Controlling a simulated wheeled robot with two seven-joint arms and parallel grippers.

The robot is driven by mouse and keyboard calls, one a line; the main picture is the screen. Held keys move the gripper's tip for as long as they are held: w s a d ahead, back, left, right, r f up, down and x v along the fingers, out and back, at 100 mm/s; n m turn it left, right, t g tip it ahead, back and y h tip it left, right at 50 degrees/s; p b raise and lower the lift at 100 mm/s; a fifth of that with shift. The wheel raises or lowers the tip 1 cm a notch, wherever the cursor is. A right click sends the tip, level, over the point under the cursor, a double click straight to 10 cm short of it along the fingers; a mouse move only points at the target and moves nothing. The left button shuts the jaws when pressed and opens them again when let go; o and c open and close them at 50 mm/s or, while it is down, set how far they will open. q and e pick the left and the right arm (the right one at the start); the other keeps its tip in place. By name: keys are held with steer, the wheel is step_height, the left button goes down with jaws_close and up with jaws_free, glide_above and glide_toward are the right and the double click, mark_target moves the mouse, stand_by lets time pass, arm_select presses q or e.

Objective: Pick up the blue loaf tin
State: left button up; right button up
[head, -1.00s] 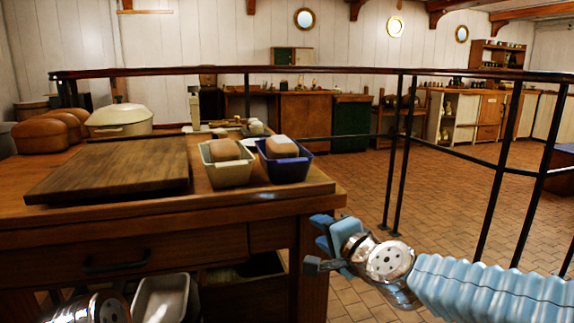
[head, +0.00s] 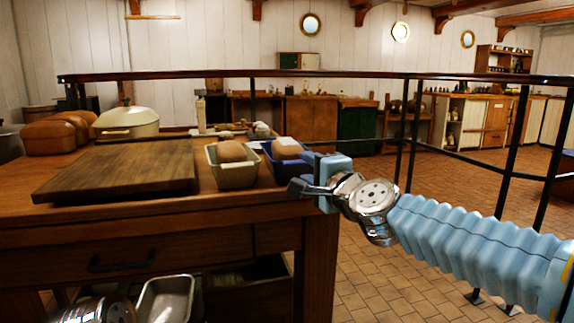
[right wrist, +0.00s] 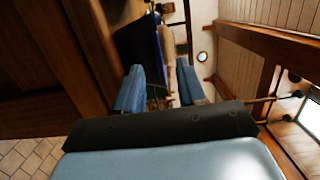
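The blue loaf tin (head: 277,173) stands at the right end of the wooden worktop with a pale loaf (head: 287,147) in it. Its right end is partly hidden behind my right gripper (head: 308,177). In the right wrist view the tin (right wrist: 137,42) is a dark blue shape beyond the fingers, slightly left of the gap. My right gripper (right wrist: 158,85) is open, its blue fingers apart with nothing held between them. I cannot tell whether it touches the tin. My left gripper is not in view; only a metal part of my left arm shows at the bottom left.
A cream loaf tin (head: 236,174) with a brown loaf stands close left of the blue one. A cutting board (head: 120,170), a lidded cream pot (head: 127,122) and brown loaves (head: 48,137) fill the worktop's left. A dark railing (head: 380,76) runs behind.

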mark_target(287, 162)
steer(key=shift+x, duration=1.5)
jaws_close()
